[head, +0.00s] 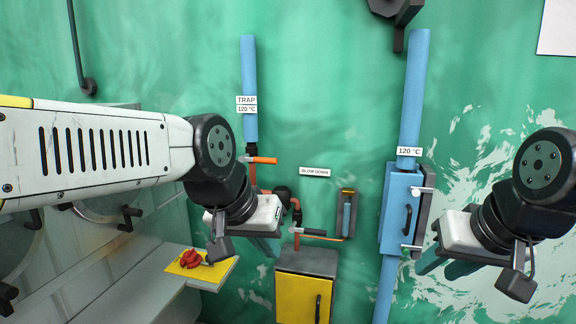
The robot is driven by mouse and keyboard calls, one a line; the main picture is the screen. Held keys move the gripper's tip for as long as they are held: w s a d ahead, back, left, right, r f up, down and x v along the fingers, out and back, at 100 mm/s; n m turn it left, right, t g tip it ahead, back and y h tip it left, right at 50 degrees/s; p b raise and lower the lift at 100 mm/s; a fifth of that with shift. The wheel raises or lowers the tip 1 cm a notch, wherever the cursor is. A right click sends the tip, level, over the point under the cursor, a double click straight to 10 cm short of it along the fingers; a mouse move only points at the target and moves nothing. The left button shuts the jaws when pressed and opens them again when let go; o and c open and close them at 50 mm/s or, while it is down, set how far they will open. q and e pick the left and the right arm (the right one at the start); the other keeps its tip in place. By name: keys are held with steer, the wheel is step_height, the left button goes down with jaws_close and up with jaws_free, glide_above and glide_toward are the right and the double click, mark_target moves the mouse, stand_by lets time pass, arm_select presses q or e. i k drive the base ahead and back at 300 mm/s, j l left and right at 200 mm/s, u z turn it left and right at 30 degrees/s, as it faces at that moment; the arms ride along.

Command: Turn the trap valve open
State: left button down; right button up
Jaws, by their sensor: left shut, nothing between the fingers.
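The trap valve's orange lever (263,160) sticks out to the right, roughly level, from the pipe under the blue pipe (249,75). A label reading TRAP 120 °C (247,105) is on that pipe. My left gripper (266,250) is shut and empty, below the trap lever and apart from it in the picture. Its wrist hides part of the pipework below the valve. My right gripper (443,268) hangs at the right by the blue box, with its two fingers apart and nothing seen between them.
A yellow cabinet (302,291) stands below. A blue box (398,212) is on the right pipe. A red padlock-like item (192,258) lies on a yellow plate at lower left.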

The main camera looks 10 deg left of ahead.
mark_target(261, 160)
steer(key=i+j+u, duration=0.15)
steer(key=i+u, duration=0.15)
steer(key=i, duration=0.15)
steer(key=i+j+u, duration=0.1)
steer(key=i+u, duration=0.2)
steer(key=i, duration=0.15)
steer(key=i+z, duration=0.15)
steer(key=l+z, duration=0.1)
steer(key=z, duration=0.35)
